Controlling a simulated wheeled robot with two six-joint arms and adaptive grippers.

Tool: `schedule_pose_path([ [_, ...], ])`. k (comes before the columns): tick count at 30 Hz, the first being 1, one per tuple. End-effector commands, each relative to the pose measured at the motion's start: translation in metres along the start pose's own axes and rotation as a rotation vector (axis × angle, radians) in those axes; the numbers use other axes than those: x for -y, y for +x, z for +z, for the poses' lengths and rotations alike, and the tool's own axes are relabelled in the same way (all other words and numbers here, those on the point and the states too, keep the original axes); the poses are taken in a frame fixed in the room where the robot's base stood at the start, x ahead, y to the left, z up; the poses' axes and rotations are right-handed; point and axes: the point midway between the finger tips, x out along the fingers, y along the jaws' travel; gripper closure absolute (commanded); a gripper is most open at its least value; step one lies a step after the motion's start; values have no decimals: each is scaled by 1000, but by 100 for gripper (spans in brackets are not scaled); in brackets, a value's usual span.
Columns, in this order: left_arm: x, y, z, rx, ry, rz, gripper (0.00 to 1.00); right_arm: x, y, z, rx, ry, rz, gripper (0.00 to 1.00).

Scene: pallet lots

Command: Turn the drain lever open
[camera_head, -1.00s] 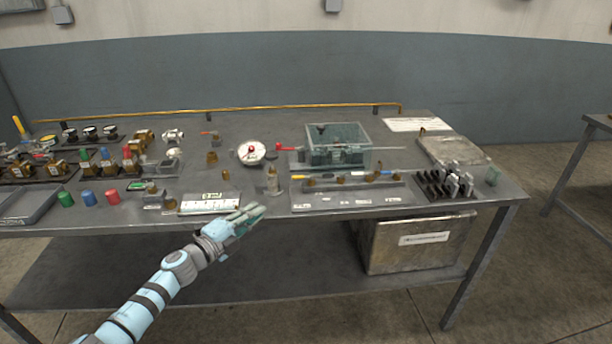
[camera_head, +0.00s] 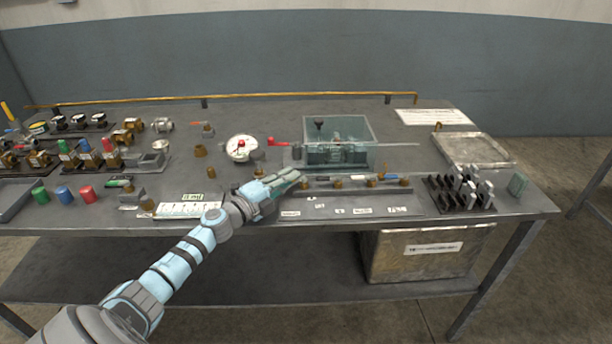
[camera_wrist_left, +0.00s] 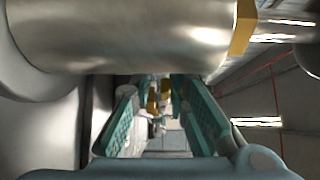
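A red-handled lever (camera_head: 273,142) sits at the left side of a clear greenish tank (camera_head: 350,131); no label shows that it is the drain lever. My left gripper (camera_head: 300,180) is over the front part of the bench, in front of the tank and below the red handle in the picture, apart from it. In the left wrist view its two teal finger pads (camera_wrist_left: 160,118) stand apart with nothing gripped between them. A shiny metal cylinder (camera_wrist_left: 140,35) fills the top of that view; I cannot tell what it belongs to. My right gripper is not in view.
A round gauge (camera_head: 241,150) stands left of the lever. A bar with brass fittings (camera_head: 355,184) lies in front of the tank. A black rack (camera_head: 459,193) and a metal tray (camera_head: 473,151) are at the right. Valves and coloured caps crowd the left.

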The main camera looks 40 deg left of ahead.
Motion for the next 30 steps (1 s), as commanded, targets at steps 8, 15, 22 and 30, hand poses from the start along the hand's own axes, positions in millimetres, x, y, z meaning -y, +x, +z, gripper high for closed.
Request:
schedule_pose_path([
  [8,0,9,-9,-18,-2,-1,98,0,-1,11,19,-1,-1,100],
  [15,1,8,-8,-16,0,-1,100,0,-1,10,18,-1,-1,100],
  [22,2,8,-10,6,-1,-5,100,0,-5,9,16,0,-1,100],
  [30,5,6,-15,128,-4,-8,100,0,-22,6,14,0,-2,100],
])
